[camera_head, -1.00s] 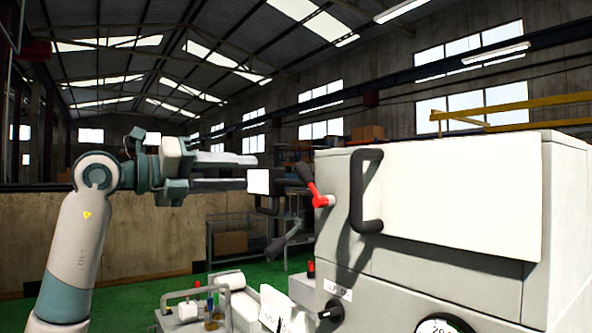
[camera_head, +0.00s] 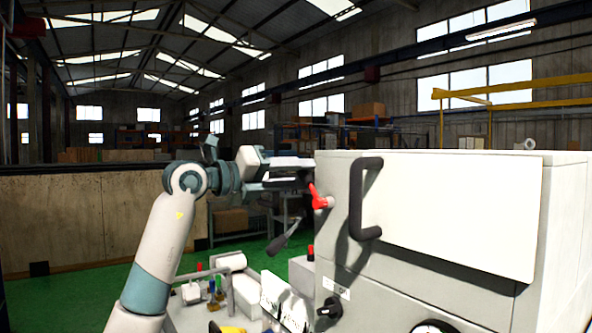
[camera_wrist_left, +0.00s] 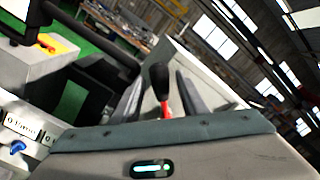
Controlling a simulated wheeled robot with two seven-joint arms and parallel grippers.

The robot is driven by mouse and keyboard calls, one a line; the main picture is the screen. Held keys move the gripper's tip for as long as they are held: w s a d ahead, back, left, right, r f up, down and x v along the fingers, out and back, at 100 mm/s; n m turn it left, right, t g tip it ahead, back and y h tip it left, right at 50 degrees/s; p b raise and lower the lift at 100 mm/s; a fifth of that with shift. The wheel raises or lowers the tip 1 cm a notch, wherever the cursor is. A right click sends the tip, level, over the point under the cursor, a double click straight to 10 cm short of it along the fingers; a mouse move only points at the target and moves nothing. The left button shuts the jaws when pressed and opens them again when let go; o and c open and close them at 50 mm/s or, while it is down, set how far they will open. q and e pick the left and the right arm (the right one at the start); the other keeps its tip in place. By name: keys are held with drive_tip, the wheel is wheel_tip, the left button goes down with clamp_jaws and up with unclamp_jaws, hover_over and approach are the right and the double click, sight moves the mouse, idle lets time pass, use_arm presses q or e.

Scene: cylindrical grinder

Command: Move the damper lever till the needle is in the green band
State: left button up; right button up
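The damper lever, with a red hub (camera_head: 320,199) and a dark handle, is on the left side of the grey machine housing (camera_head: 345,265). In the left wrist view, the lever's black knob (camera_wrist_left: 159,76) stands between my two fingers, with its red lower part below. My left gripper (camera_head: 308,175) is at the lever; its fingers also show in the wrist view (camera_wrist_left: 160,98), apart, with gaps beside the knob. A round dial (camera_head: 435,327) is cut off at the bottom edge of the head view, so its needle and green band are hidden. My right gripper is out of view.
A dark handle (camera_head: 366,200) stands out from the housing's white front panel, right of the lever. A second dark lever (camera_head: 284,237) hangs below left. A black knob (camera_head: 330,308) is lower on the housing.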

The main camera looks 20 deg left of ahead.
use_arm(q)
clamp_jaws()
drive_tip(key=shift+s+d+r+m+b, duration=0.35)
drive_tip(key=shift+m+b, duration=0.4)
drive_tip(key=shift+m, duration=0.25)
drive_tip(key=shift+s+d+r+m, duration=0.15)
drive_tip(key=shift+d+r+m, duration=0.1)
drive_tip(key=shift+m, duration=0.15)
unclamp_jaws()
